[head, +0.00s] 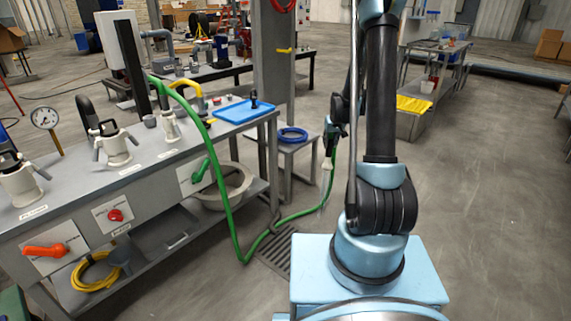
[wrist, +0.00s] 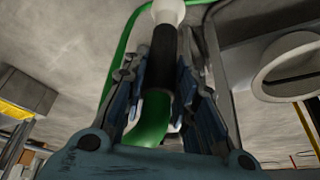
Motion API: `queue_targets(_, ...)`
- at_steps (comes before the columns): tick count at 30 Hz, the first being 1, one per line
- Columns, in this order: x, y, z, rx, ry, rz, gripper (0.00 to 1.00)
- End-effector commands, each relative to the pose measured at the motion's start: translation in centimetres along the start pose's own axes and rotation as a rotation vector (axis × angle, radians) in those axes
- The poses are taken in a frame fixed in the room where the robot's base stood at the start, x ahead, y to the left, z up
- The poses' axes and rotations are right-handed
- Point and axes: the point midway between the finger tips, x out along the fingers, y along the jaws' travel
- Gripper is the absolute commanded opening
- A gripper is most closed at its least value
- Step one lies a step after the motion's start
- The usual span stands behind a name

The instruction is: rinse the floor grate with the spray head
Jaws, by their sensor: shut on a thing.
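My gripper (head: 331,138), partly behind my arm in the head view, is shut on the spray head (head: 326,168) above the floor. In the wrist view the spray head's black grip (wrist: 162,62) lies between the two fingers of my gripper (wrist: 160,85), with its pale nozzle end (wrist: 168,12) beyond them. The green hose (head: 226,200) runs from the bench down to the floor and up to the spray head. The dark slotted floor grate (head: 275,250) lies left of my base, partly under the hose. The spray head hangs up and right of it in the picture.
A steel bench (head: 150,190) on the left carries white valve fittings, a gauge (head: 45,118) and a blue tray (head: 243,111). Its front has a green handle (head: 200,172), a red knob (head: 116,215) and an orange handle (head: 45,250). A small stand holds a blue ring (head: 291,135).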

Motion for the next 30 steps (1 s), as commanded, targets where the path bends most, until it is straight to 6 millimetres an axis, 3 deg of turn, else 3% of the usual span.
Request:
queue_targets(9, 4.2, -11.1, 1.8, -0.545, 0.002, -0.234, 0.0)
queue_targets(16, 6.0, -18.2, 4.0, -0.916, 0.004, -0.39, 0.0)
queue_targets(22, 6.6, -21.2, 5.1, -1.084, 0.005, -0.46, 0.0)
queue_targets(30, 6.7, -21.7, 5.4, -1.114, 0.005, -0.472, 0.0)
